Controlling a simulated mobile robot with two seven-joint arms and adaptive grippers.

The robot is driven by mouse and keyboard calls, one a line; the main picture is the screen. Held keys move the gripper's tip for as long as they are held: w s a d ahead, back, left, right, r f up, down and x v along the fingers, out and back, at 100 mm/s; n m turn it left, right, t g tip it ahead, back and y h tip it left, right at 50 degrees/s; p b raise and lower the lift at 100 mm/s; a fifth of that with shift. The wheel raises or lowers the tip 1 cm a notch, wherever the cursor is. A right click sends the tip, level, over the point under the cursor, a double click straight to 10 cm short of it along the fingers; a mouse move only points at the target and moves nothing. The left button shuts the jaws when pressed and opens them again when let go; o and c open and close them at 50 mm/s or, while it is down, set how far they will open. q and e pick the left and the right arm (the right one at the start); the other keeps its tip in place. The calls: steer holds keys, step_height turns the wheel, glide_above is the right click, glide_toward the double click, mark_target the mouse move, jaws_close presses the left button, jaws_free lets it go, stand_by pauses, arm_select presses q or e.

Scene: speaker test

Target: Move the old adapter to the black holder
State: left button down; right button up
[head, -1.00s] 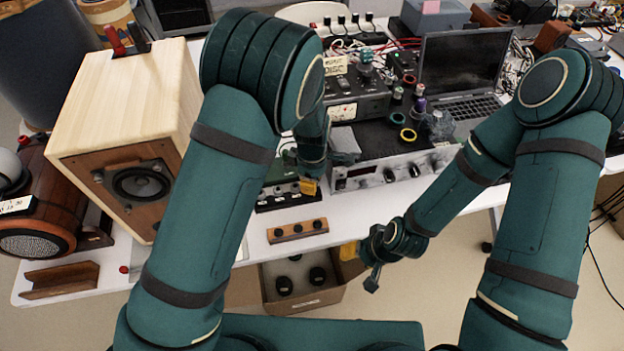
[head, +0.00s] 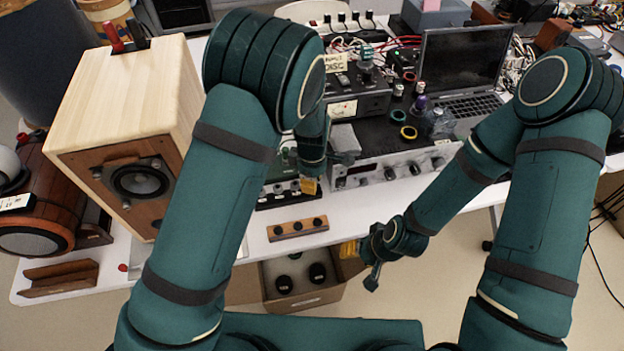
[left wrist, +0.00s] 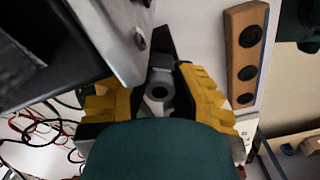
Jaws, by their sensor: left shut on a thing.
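My left gripper (head: 309,186) hangs in front of the amplifier, at the right end of a low black holder (head: 272,203) with pale round fittings. In the left wrist view its yellow-padded fingers (left wrist: 158,95) are shut on a small grey ringed piece (left wrist: 158,91), seemingly the old adapter. In the head view this piece is hidden by the gripper. I cannot tell whether it touches the black holder. My right gripper (head: 362,263) hangs past the table's front edge, away from these things; its jaw opening is unclear.
A wooden block with three dark round spots (head: 298,229) lies in front of the black holder. The amplifier (head: 390,170) stands close on the right, a large wooden speaker (head: 125,120) on the left. An open carton (head: 300,290) is below the front edge.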

arm_select(q)
steer(key=shift+f, duration=0.5)
steer(key=c, duration=0.8)
jaws_free()
steer(key=shift+c, duration=0.2)
steer(key=shift+r, duration=0.2)
steer(key=shift+r+p, duration=1.1)
steer(key=shift+r, duration=0.3)
steer(key=shift+r+p, duration=1.95)
steer(key=shift+r, duration=0.3)
steer(key=shift+f, duration=0.1)
